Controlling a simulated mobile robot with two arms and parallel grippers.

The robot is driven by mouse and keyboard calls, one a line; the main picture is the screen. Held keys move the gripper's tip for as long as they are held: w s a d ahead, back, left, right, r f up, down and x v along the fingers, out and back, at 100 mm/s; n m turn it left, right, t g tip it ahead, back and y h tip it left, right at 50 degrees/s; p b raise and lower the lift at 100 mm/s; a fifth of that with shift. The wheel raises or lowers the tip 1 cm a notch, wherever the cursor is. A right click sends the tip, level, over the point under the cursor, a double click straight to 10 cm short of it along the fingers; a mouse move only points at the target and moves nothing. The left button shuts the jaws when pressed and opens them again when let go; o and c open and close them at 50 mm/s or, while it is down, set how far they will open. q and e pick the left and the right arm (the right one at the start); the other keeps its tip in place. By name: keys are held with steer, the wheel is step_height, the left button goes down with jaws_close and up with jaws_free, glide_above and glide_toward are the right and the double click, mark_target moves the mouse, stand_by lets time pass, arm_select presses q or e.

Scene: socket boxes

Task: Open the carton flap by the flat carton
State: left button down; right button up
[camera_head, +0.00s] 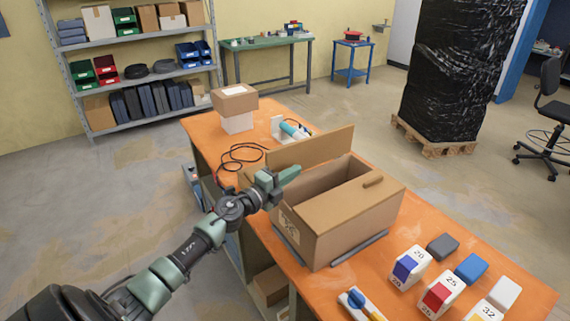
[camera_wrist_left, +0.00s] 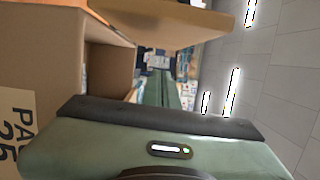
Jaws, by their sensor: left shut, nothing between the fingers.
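The brown carton (camera_head: 330,227) stands on the orange table, with a gap in its top showing the inside. One flap (camera_head: 312,148) stands raised along its far left side. Another flap (camera_head: 365,197) with a small tab lies over the near right part of the top. In the left wrist view, the carton wall (camera_wrist_left: 25,70) with a printed label is at the left, and a flap (camera_wrist_left: 170,20) crosses the top. My left gripper (camera_head: 292,174) is shut and empty at the carton's left end, close to the raised flap; I cannot tell if they touch. My right gripper is out of view.
Several labelled boxes, such as a blue and white one (camera_head: 410,268), stand at the table's near right. Two stacked cartons (camera_head: 235,100) and a cable (camera_head: 240,158) are toward the far end. A grey strip (camera_head: 358,248) lies along the carton's base.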

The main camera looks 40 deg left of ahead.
mark_target(286, 159)
arm_select(q)
steer(key=a, duration=0.2)
steer(key=w+a, duration=0.1)
steer(key=shift+w+a+b, duration=0.2)
steer(key=shift+a+b, duration=0.15)
steer(key=shift+a, duration=0.05)
steer(key=shift+r+p, duration=0.2)
steer(key=shift+p, duration=0.1)
steer(key=shift+w+a+r+n+p, duration=0.2)
steer(key=shift+a+n+p, duration=0.3)
steer(key=shift+p, duration=0.5)
steer(key=shift+w+a+f+b, duration=0.1)
steer(key=shift+a+f+b, duration=0.1)
steer(key=shift+a+b, duration=0.1)
steer(key=shift+d, duration=0.1)
